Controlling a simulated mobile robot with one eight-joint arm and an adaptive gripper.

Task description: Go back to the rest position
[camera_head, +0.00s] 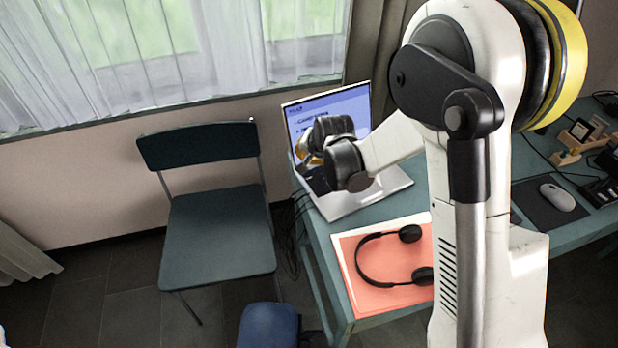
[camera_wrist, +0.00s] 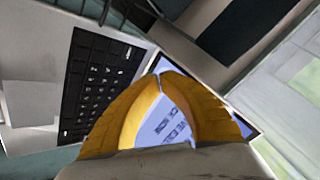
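My gripper (camera_head: 309,160) is in front of the laptop (camera_head: 372,196), close to its screen and above the keyboard side; the dark wrist partly hides it in the head view. In the wrist view its two yellow fingers (camera_wrist: 163,76) bow outward and come together at the tips. Nothing is held between them; the laptop screen shows through the gap. The laptop keyboard (camera_wrist: 98,82) lies to the left in that view. I cannot tell the exact gap between the gripper and the laptop.
The laptop stands on a teal table (camera_head: 324,262). A black headset (camera_head: 366,262) lies on an orange folder (camera_head: 350,246). A mouse (camera_head: 557,197) lies on a dark pad at the right. A chair (camera_head: 217,235) and a blue seat (camera_head: 267,326) stand left of the table.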

